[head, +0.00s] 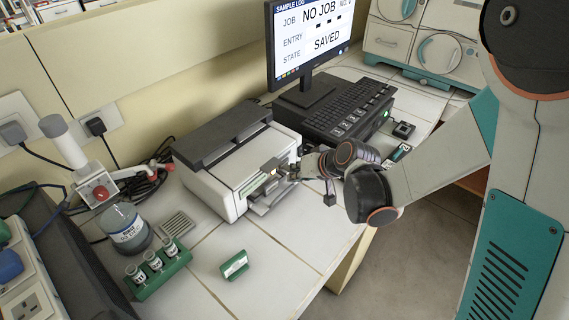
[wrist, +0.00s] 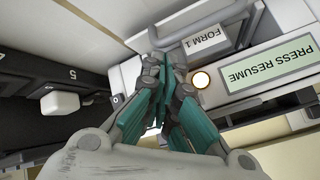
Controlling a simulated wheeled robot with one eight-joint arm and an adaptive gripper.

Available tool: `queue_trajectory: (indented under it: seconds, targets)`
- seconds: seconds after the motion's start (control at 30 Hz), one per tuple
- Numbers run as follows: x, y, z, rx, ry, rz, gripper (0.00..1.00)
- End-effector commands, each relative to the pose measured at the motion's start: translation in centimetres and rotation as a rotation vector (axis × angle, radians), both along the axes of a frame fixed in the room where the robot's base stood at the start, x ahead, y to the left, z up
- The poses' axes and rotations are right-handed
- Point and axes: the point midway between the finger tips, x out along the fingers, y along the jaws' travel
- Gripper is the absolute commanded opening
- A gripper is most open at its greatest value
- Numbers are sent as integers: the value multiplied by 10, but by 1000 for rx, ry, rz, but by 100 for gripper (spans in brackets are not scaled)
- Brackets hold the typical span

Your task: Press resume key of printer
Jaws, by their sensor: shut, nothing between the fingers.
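The printer (head: 222,160) is a white box with a dark grey lid on the bench, left of the keyboard. In the wrist view its front panel (wrist: 231,76) carries a pale green display (wrist: 268,74) reading PRESS RESUME. A round lit key (wrist: 200,79) with an orange rim sits beside the display. A label (wrist: 203,40) reading FORM 1 is above the key. My gripper (wrist: 166,80) is shut and empty, its fingertips close beside the lit key. Whether they touch the panel cannot be told. In the head view my gripper (head: 293,172) is at the printer's front.
A monitor (head: 313,42) reading NO JOB and SAVED stands behind a black keyboard (head: 345,110). The bench between block and front edge is clear.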

Motion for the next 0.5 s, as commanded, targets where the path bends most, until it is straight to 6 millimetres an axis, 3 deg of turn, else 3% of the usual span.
queue_trajectory:
  seconds: [0.5]
  targets:
    - [5, 7, 0, 0, 0, 0, 0]
